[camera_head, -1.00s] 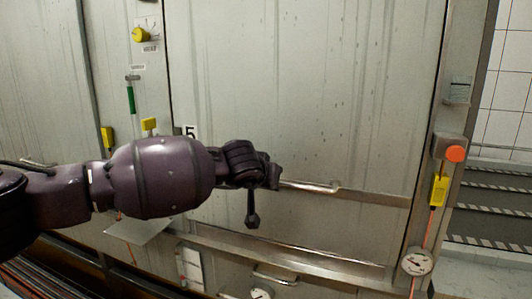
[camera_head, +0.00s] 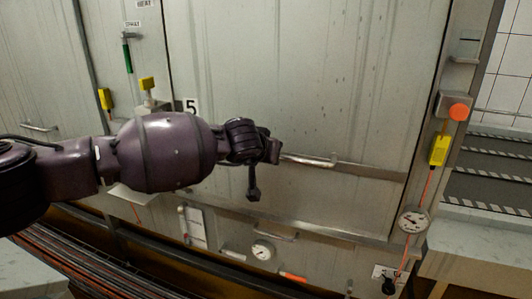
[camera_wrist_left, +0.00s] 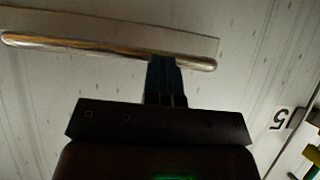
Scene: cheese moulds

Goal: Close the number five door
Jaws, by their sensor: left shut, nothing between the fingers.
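The number five door (camera_head: 330,100) is a large, pale, streaked metal panel in the middle of the head view. My left gripper (camera_head: 276,151) is at the handle's left end. In the wrist view its fingers (camera_wrist_left: 167,72) are shut, empty, and overlap the bar near one end; touching is unclear. My right gripper is not in view.
An orange button (camera_head: 459,112), yellow tag (camera_head: 439,150) and gauge (camera_head: 412,221) are on the right post. Steps (camera_head: 490,175) lie beyond. Pipes (camera_head: 90,265) run along the lower left. Another gauge (camera_head: 263,250) sits below the door.

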